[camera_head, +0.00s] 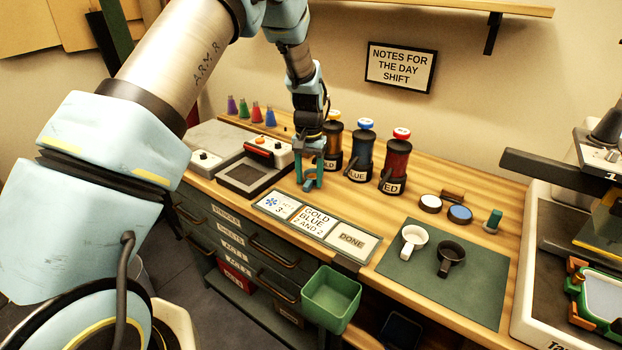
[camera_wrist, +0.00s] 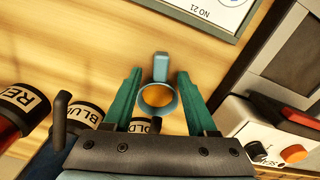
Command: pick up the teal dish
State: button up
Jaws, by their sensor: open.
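The teal dish (camera_wrist: 160,84) is a small round scoop-like dish with a short flat handle, seen from above in the wrist view. Its inside looks orange-gold. My gripper (camera_wrist: 160,73) is open, with one teal finger on each side of the dish and a visible gap on both sides. In the head view my gripper (camera_head: 311,184) points down at the table in front of the gold dispenser (camera_head: 333,140). There the dish is largely hidden by the fingers and hard to tell apart.
Blue (camera_head: 358,155) and red (camera_head: 395,165) dispensers stand right of the gold one. A grey-white device (camera_head: 268,151) is close on the left. Cards (camera_head: 317,222) lie in front. White (camera_head: 413,236) and black (camera_head: 450,252) dishes lie on a green mat (camera_head: 478,290).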

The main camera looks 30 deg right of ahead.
jog(key=shift+c, duration=0.4)
grip_shut()
